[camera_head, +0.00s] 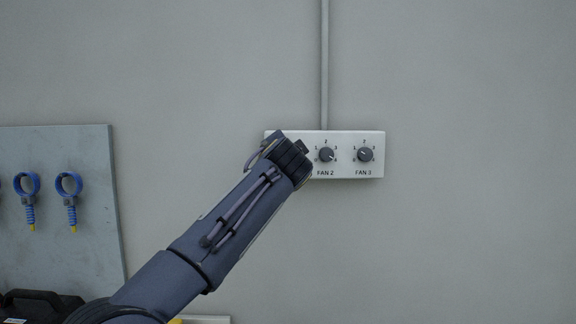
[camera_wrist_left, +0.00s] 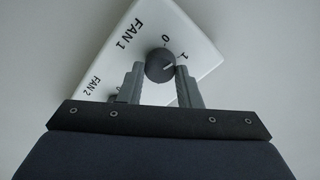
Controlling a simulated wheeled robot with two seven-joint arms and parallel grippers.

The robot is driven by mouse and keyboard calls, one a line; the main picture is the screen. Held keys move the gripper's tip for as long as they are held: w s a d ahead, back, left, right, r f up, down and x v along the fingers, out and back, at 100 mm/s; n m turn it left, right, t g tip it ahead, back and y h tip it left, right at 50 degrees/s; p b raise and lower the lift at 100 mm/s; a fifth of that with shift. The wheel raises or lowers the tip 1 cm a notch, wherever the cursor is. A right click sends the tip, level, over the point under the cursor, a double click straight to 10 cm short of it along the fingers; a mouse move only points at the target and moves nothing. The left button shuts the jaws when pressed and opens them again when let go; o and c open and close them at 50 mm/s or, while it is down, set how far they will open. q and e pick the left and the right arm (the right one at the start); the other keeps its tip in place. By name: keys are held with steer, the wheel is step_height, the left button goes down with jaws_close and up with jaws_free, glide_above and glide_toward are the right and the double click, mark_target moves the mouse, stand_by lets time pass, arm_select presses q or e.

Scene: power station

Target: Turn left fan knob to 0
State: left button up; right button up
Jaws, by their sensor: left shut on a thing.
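The white fan control box (camera_head: 344,174) is on the grey wall and holds a row of dark round knobs. The left knob, FAN 1 (camera_wrist_left: 160,65), shows in the left wrist view with 0 and 1 printed beside it. Its pale pointer mark appears turned toward the 1 side. My left gripper (camera_wrist_left: 161,75) has its two fingers on either side of this knob and is shut on it. In the head view my left wrist covers FAN 1. The FAN 2 knob (camera_head: 326,154) and the FAN 3 knob (camera_head: 365,154) are uncovered. My right gripper is out of view.
A grey conduit (camera_head: 325,65) runs up the wall from the box. A grey panel (camera_head: 95,170) with blue ring-handled tools (camera_head: 69,186) is at the left. A black case (camera_head: 40,304) is at the lower left. The wall right of the box is clear.

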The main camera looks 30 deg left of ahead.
arm_select(q)
steer(key=shift+f+n+b, duration=0.15)
steer(key=shift+n+b, duration=2)
steer(key=shift+n, duration=1.95)
steer(key=o, duration=1)
steer(key=shift+a, duration=0.1)
